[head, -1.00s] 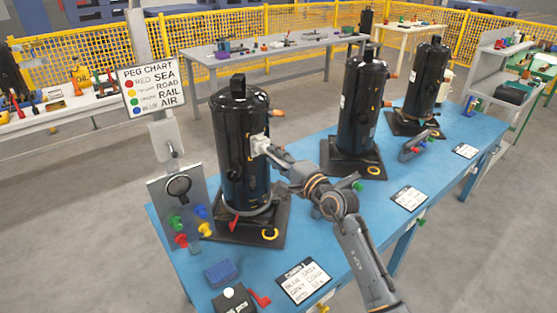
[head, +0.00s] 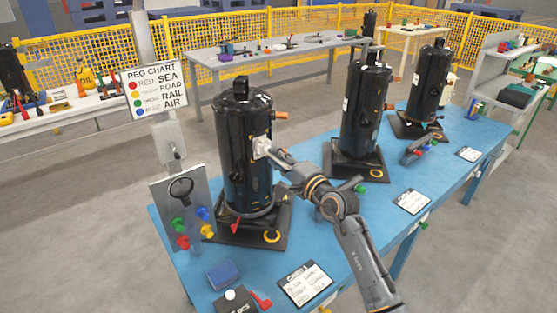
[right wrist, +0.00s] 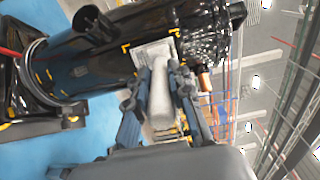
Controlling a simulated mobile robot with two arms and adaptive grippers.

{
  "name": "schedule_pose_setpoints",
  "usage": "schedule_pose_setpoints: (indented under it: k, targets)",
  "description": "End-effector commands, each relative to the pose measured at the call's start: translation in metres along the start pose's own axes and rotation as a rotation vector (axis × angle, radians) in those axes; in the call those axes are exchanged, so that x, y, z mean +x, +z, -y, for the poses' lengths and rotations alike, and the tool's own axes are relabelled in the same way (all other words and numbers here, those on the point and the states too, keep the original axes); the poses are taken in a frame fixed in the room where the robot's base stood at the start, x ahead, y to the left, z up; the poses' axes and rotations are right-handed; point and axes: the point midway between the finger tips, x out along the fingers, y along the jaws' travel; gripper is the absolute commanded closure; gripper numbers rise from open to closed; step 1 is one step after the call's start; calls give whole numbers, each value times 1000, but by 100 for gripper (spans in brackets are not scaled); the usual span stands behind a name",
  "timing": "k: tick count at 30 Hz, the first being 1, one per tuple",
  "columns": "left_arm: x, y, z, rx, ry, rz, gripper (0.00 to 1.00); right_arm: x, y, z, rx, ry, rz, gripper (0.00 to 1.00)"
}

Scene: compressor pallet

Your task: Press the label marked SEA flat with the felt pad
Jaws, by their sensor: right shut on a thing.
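The nearest black compressor (head: 234,125) stands upright at the left of the blue table. A pale label (right wrist: 146,54) lies on its side between yellow corner marks in the right wrist view; its wording cannot be read. My right gripper (head: 268,151) is at the compressor's right side. It is shut on a whitish block, apparently the felt pad (right wrist: 160,93), which also shows in the head view (head: 261,145). The pad's far end overlaps the label and seems to be against it; exact contact cannot be told. My left gripper is not in view.
Two more black compressors (head: 365,115) (head: 427,80) stand farther along the blue table (head: 310,245). A peg chart (head: 154,87) and a panel with coloured pegs (head: 181,205) stand at left. A blue block (head: 222,275) and white cards (head: 305,284) lie in front.

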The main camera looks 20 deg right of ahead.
Motion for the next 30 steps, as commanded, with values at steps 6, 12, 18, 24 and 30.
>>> schedule_pose_setpoints:
  k: [6, 12, 18, 24, 30]
  targets:
    - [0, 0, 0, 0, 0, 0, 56, 0, 0, 2, 0, -3, 0, 100]
    - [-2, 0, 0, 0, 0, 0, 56, -4, 0, 2, -1, -2, 0, 100]
    - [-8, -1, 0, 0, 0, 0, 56, -20, 0, 2, -2, -2, 0, 100]
    - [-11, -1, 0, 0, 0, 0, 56, -33, 0, 1, -1, -2, -1, 100]
    - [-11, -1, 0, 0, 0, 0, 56, -35, 0, 1, 0, -4, 0, 100]
